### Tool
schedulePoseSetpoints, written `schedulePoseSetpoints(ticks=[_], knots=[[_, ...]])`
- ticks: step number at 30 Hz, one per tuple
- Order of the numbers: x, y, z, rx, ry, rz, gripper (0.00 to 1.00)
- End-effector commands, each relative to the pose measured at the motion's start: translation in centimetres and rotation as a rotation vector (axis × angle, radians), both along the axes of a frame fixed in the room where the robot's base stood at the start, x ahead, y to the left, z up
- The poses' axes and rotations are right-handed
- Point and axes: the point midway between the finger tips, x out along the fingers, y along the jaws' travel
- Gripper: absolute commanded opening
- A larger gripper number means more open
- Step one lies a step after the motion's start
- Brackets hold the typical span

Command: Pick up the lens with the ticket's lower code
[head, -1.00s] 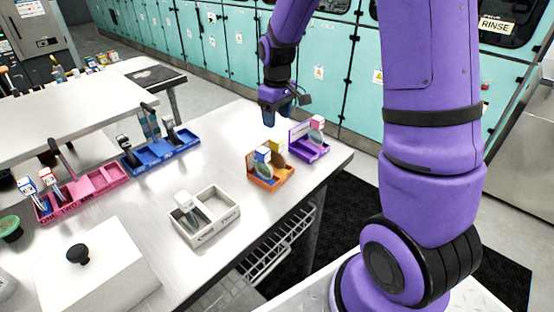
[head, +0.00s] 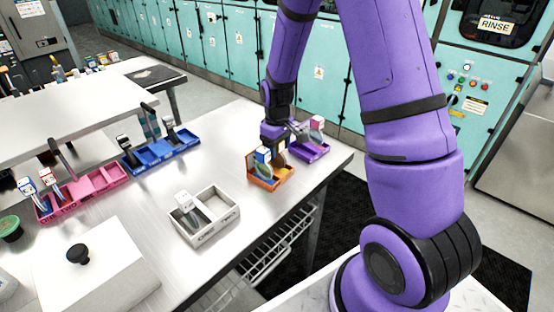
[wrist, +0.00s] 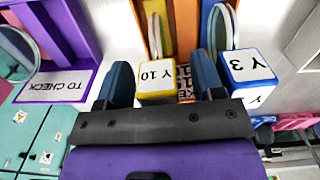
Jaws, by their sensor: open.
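My gripper (head: 273,133) is low over the orange holder (head: 270,182), pointing down and open. In the wrist view its two blue fingers (wrist: 162,85) stand on either side of a yellow-edged tag cube (wrist: 157,82), with gaps beside it. The tag's print looks like "Y 10". A lens (wrist: 157,28) shows behind this tag. A blue-edged tag cube (wrist: 247,72) with a second lens (wrist: 220,30) is right of the right finger; its print is partly readable, starting with "Y". I cannot make out a ticket.
A purple holder (wrist: 55,88) labelled "TO CHECK" stands beside the orange one and holds a pink-tagged lens (head: 316,124). A grey two-part tray (head: 208,232), a pink tray (head: 97,183) and a blue tray (head: 160,152) lie left. Bare table lies between them.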

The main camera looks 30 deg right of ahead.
Motion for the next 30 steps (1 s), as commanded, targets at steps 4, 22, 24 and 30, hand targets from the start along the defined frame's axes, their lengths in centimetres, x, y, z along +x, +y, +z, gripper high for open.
schedulePoseSetpoints(ticks=[4, 22, 24, 30], knots=[[-0.03, 0.01, -0.53, 0.0, 0.001, 0.0, 0.62], [0.0, 0.0, -0.47, 0.0, 0.0, -0.001, 0.08], [0.01, 0.0, -0.45, 0.0, 0.0, -0.001, 0.08], [0.22, 0.12, 0.17, 0.0, -0.002, 0.0, 0.08]])
